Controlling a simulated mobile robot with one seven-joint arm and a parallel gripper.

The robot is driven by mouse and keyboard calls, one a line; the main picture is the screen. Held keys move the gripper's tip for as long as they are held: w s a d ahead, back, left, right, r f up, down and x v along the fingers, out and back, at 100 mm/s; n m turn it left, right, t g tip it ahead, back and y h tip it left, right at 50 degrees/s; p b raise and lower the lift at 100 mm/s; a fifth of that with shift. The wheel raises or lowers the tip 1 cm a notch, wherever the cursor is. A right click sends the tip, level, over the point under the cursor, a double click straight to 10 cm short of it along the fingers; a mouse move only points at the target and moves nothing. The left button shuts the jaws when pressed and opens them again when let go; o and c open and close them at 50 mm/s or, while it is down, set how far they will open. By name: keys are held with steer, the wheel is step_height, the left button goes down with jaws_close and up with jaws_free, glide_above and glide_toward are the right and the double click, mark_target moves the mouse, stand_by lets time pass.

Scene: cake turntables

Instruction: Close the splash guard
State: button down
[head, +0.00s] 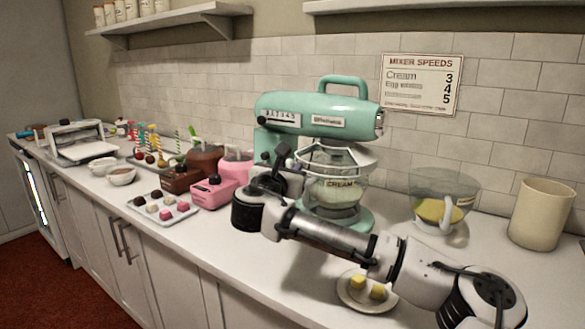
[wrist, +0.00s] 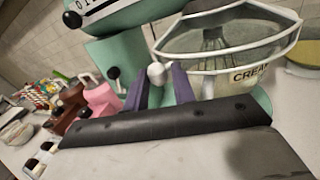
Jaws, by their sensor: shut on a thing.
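The mint green mixer (head: 318,108) stands against the wall. Its splash guard (head: 335,158), a clear cage with a pale frame, sits around the top of the bowl (head: 335,192), which is labelled CREAM. In the wrist view the guard (wrist: 228,68) fills the upper right, with the whisk visible through it. My gripper (head: 285,168) is at the guard's left side. In the wrist view its two purple-grey fingers (wrist: 160,80) are shut on a pale round knob (wrist: 157,73) next to the guard's left edge. The join between knob and guard is hard to see.
Pink (head: 213,192) and brown (head: 181,179) boxes stand left of the mixer, behind a tray of sweets (head: 163,208). A clear jug (head: 440,198) and a cream canister (head: 541,213) stand to the right. A small plate (head: 366,292) lies near my arm at the front.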

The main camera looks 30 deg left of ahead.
steer(key=shift+w+a+r, duration=0.15)
steer(key=shift+a+r, duration=0.15)
steer(key=shift+r, duration=0.35)
steer(key=c, duration=1.4)
jaws_free()
steer(key=shift+a, duration=0.2)
steer(key=shift+o, duration=0.5)
steer(key=shift+a, duration=0.15)
steer(key=shift+w+d+f, duration=0.1)
steer(key=shift+w+d, duration=0.05)
steer(key=shift+d, duration=0.2)
steer(key=shift+s+f, duration=0.2)
steer(key=shift+s, duration=0.25)
steer(key=b+v, duration=0.3)
steer(key=v, duration=1.1)
steer(key=shift+f, duration=0.2)
steer(key=shift+a, duration=0.1)
